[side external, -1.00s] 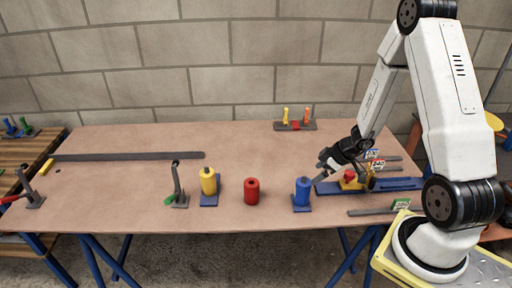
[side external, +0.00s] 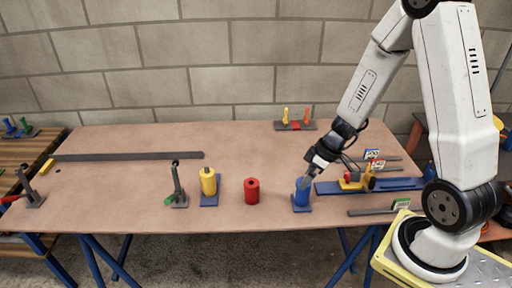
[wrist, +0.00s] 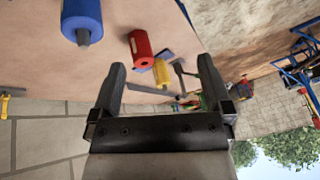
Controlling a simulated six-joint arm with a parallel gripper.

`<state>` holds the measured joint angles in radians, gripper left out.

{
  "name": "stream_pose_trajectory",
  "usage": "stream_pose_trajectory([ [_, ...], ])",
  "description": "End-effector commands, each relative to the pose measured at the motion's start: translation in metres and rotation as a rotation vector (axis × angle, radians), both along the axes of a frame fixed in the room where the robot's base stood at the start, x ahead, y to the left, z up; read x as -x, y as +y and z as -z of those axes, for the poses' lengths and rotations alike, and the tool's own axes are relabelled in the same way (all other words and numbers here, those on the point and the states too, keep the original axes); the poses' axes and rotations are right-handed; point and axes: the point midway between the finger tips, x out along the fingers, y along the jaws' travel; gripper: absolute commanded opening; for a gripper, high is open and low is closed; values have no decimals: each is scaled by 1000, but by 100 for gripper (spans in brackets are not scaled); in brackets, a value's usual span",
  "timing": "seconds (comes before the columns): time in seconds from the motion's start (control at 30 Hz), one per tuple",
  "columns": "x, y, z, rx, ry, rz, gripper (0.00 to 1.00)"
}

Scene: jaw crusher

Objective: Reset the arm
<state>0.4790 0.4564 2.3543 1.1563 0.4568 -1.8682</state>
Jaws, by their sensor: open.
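My gripper (side external: 308,180) is near the blue cylinder (side external: 302,190) on its blue base at the right of the table; in the side view its tip overlaps the cylinder's top. In the wrist view my gripper (wrist: 158,85) has its two fingers spread with nothing between them. The blue cylinder (wrist: 82,18) shows there at the upper left, outside the fingers, with a grey pin at its end. The red cylinder (side external: 251,191) and the yellow cylinder (side external: 208,182) stand to the left on the table. Both also show beyond the fingertips in the wrist view.
A blue rail (side external: 400,184) with yellow and red parts lies right of my gripper. A holder with yellow and orange pieces (side external: 295,125) stands at the back. A lever stand (side external: 179,188) is left of the yellow cylinder. The table's (side external: 120,200) left and middle back are largely clear.

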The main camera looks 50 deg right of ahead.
Motion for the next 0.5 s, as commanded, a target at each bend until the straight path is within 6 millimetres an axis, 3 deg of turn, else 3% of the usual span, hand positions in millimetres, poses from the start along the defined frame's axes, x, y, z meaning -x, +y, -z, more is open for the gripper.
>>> stream_pose_trajectory([
  [0.5, 20, 45, -31, 65, 152, 80, 100],
])
